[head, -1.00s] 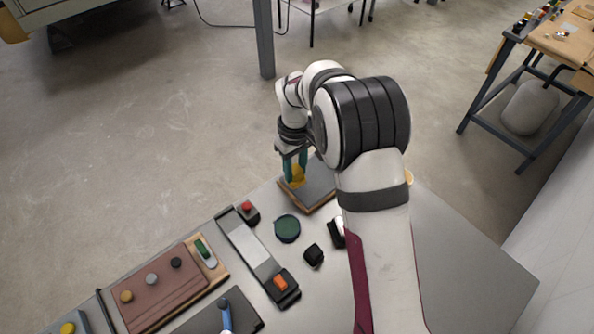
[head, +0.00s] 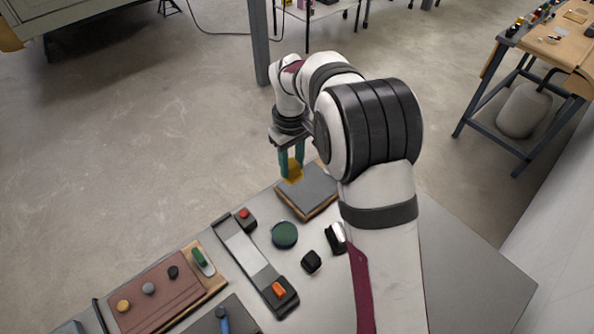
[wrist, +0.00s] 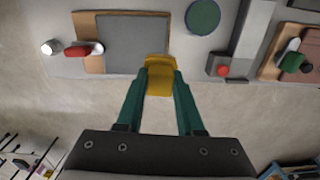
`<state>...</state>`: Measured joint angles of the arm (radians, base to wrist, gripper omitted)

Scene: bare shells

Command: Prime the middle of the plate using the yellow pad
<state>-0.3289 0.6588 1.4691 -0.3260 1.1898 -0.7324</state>
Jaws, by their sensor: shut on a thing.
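My gripper (head: 291,174) is shut on the yellow pad (wrist: 158,76), which sits between its green fingers in the wrist view. The pad (head: 294,171) is at the far edge of the table, beside the back-left corner of a dark grey slab on a wooden board (head: 308,189). It appears raised, with its height unclear. A long metal strip (head: 247,254) lies to the left, with a paler stretch along it and dark end blocks carrying a red and an orange knob. I cannot tell whether the strip or the slab is the plate.
A round green-topped dish (head: 284,235), a black block (head: 311,261) and a black-and-white item (head: 336,238) stand nearby. A reddish-brown panel with knobs (head: 147,298) is at the left. The table's right side is bare.

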